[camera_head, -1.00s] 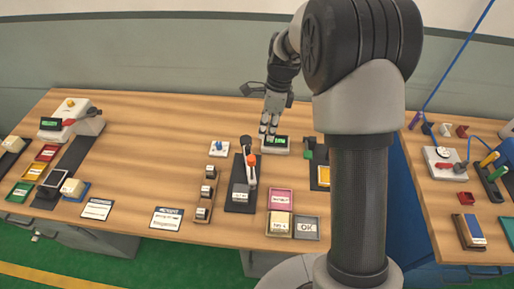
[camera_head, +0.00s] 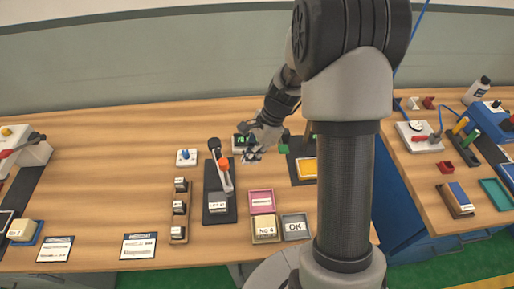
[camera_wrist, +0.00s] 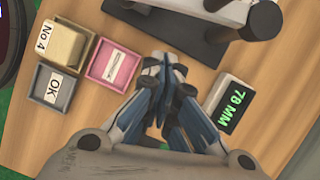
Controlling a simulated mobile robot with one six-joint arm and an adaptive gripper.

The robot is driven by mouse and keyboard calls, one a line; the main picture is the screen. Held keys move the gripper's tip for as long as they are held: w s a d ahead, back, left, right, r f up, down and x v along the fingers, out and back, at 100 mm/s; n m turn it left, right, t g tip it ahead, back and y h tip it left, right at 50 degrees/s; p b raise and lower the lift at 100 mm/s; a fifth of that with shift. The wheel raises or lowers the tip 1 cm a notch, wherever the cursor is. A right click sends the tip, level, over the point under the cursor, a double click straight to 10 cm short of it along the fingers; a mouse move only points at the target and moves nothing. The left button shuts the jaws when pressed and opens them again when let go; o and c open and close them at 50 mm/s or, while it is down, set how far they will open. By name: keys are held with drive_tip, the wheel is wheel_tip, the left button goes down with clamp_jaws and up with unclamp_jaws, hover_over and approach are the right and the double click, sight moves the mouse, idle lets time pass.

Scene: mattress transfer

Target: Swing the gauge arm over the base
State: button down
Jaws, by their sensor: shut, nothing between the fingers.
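The gauge stands mid-table in the head view, with a dark base (camera_head: 221,214), a pale gauge arm (camera_head: 226,182) and a black post at its far end. An orange knob (camera_head: 224,164) sits on the arm. The arm lies roughly along the base, angled slightly right; a pale labelled block (camera_head: 217,203) is at the base's near end. In the wrist view the base (camera_wrist: 150,18) and post (camera_wrist: 265,18) are partly cut off at the top. My gripper (camera_head: 251,157) is shut and empty, right of the knob and apart from it; its fingers (camera_wrist: 165,65) show in the wrist view.
A display (camera_wrist: 231,103) reading 78 MM is close to my gripper. A pink tray (camera_head: 262,193), a No 4 block (camera_head: 265,229) and an OK tray (camera_head: 295,219) lie right of the base. A wooden rack (camera_head: 180,237) with several small blocks stands left. A dark stand with a yellow piece (camera_head: 307,168) is right.

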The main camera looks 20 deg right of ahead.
drive_tip(key=shift+w+a+f+b, duration=0.1)
drive_tip(key=shift+a+b, duration=0.15)
drive_tip(key=shift+a, duration=0.8)
drive_tip(key=shift+w+a+f+b, duration=0.1)
drive_tip(key=shift+a+b, duration=0.1)
drive_tip(key=shift+a, duration=0.85)
drive_tip(key=shift+s, duration=0.1)
drive_tip(key=a+m+p, duration=0.2)
drive_tip(key=a, duration=0.1)
drive_tip(key=shift+s+t, duration=0.3)
drive_tip(key=shift+s, duration=0.05)
